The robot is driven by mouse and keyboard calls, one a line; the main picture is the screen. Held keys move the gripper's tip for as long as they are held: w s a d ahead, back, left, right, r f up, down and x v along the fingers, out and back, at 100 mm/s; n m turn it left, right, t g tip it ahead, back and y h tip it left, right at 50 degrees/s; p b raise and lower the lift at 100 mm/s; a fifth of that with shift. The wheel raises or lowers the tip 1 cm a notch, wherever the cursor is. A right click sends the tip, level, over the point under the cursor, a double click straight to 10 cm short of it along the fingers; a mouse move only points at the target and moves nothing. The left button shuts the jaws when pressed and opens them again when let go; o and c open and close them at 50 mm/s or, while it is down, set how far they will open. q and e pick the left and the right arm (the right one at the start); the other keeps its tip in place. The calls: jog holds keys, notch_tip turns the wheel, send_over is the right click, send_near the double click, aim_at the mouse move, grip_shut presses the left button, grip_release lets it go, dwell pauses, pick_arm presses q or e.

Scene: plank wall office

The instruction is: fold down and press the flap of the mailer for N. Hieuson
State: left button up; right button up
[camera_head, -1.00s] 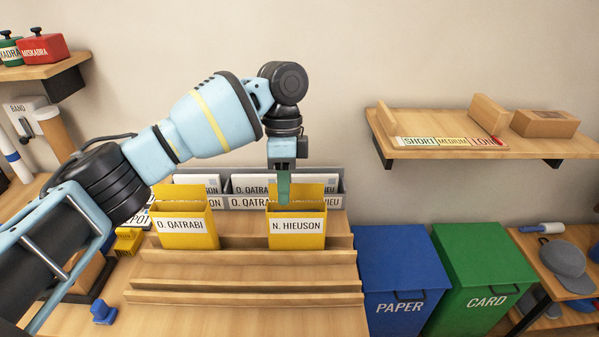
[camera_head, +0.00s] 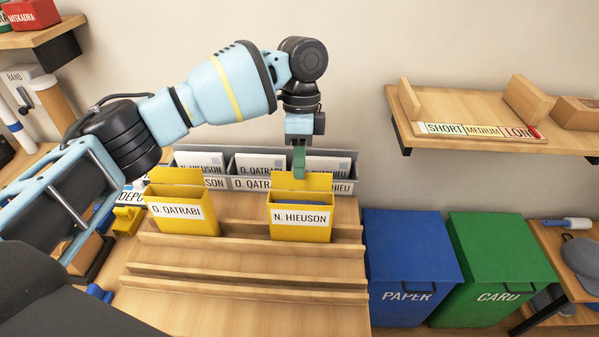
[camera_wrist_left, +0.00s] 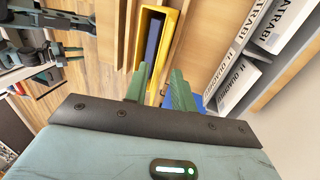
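The yellow mailer labelled N. Hieuson (camera_head: 301,230) stands upright on the stepped wooden rack. Its flap (camera_head: 318,182) stands up at the back, and something dark blue shows in its mouth. In the left wrist view the open mailer (camera_wrist_left: 172,32) lies just beyond the fingers. My left gripper (camera_head: 299,172) points down at the top of the flap, toward its left half; I cannot tell whether it touches. Its two green fingers (camera_wrist_left: 160,86) are apart in the left wrist view, with nothing clearly held between them.
A yellow mailer labelled O. Qatrabi (camera_head: 182,218) stands to the left, flap up. A grey sorter (camera_head: 240,183) with white labelled items is close behind. Blue paper bin (camera_head: 408,262) and green card bin (camera_head: 497,262) stand right. The rack's front steps (camera_head: 240,270) are bare.

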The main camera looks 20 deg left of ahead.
pick_arm(q)
jog(key=shift+x, duration=1.55)
grip_shut()
